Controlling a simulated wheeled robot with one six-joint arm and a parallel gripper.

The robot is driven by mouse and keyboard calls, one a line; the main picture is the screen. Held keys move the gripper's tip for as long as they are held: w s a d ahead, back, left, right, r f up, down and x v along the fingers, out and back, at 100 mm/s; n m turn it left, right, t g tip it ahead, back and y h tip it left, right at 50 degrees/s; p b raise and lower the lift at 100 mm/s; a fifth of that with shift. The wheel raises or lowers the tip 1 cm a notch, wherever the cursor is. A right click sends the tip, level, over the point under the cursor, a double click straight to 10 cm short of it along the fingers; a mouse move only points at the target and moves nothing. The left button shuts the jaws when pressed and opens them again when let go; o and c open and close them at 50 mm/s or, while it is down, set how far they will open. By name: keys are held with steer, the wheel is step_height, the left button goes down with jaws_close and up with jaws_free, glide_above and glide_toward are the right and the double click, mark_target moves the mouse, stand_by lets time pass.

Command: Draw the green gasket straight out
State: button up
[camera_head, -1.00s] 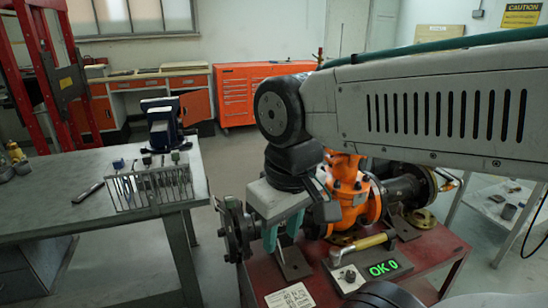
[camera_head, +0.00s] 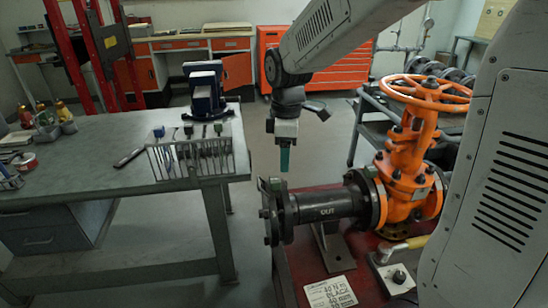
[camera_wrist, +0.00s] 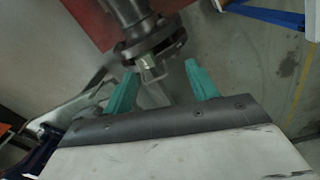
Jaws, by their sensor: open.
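The gasket shows only as a pale green tab (camera_wrist: 147,64) at the flange end of the dark pipe in the wrist view; the rest of it is hidden between the flange plates. In the head view the tab is small and dark at the flange (camera_head: 270,212), so its color is hard to tell. My gripper (camera_head: 284,165) points down just above that flange, with teal fingers. In the wrist view my gripper (camera_wrist: 160,68) has its fingers apart, with the tab between and beyond the tips. I see no contact.
The pipe (camera_head: 325,205), marked OUT, runs right to the orange gate valve (camera_head: 408,175) with its handwheel (camera_head: 425,92). A grey bench (camera_head: 80,170) with a tool rack (camera_head: 188,158) stands left. A placard (camera_head: 330,293) lies on the red stand. Floor is free between bench and stand.

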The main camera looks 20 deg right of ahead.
mark_target(274, 179)
steer(key=w+f+n, duration=0.1)
steer(key=w+f, duration=0.1)
steer(key=w, duration=0.1)
steer(key=w+f+n, duration=0.1)
steer(key=f, duration=0.1)
steer(key=shift+w+a+n, duration=0.25)
steer(key=shift+a+n, duration=0.05)
steer(key=shift+a, duration=0.05)
steer(key=shift+w+f, duration=0.15)
steer(key=shift+f, duration=0.2)
step_height(274, 179, down, 7)
steer(key=shift+f, duration=0.2)
steer(key=shift+r, duration=0.1)
steer(key=c, duration=1.1)
